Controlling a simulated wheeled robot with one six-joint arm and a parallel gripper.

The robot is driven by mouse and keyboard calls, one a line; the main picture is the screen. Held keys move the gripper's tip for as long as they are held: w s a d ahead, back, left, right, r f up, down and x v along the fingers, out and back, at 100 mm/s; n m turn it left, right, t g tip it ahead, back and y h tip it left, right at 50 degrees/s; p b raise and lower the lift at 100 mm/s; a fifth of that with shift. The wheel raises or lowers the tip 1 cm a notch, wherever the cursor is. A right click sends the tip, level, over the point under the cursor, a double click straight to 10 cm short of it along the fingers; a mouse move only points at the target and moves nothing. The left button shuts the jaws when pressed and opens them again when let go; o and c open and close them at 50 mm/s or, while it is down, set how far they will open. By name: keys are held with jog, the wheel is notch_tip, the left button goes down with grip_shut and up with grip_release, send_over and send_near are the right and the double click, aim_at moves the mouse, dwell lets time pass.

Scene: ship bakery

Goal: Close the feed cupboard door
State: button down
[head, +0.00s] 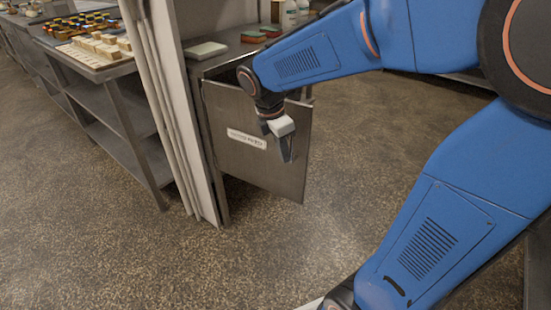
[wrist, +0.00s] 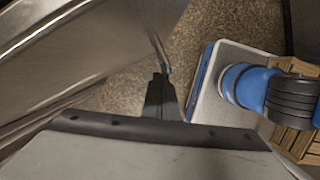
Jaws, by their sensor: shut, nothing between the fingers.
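The feed cupboard door (head: 225,112) is a grey metal panel with a white label (head: 246,139) that ends in "FEED". It hangs under a metal counter, its left edge by the cupboard's post, and appears to stand out at an angle from the cupboard, ajar. Its inner side is hidden. My gripper (head: 288,155) is shut and empty, pointing down in front of the door's right part. In the wrist view the shut fingertips (wrist: 160,78) are close to a metal panel (wrist: 125,30), apparently the door. I cannot tell whether they touch.
White upright panels (head: 165,90) stand left of the cupboard. Further left is a metal shelf bench with a tray (head: 100,62) of small pieces. A pale box (head: 206,50) and small coloured blocks (head: 254,37) lie on the counter. The speckled floor (head: 360,150) by the door's right edge is clear.

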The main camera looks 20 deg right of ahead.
jog(key=w+d+n+t, duration=0.1)
jog(key=w+d+n, duration=0.3)
jog(key=w+d, duration=0.7)
jog(key=w+d+n+t, duration=0.1)
jog(key=w+d+n, duration=0.2)
jog(key=w+d, duration=0.8)
jog(key=w+a+n, duration=0.1)
jog(key=w+a, duration=0.1)
jog(key=w, duration=0.6)
jog(key=w+a+n+y, duration=0.1)
jog(key=w+a, duration=0.2)
jog(key=w, duration=0.6)
jog(key=shift+w, duration=0.15)
jog(key=v, duration=1.7)
jog(key=shift+r, duration=0.2)
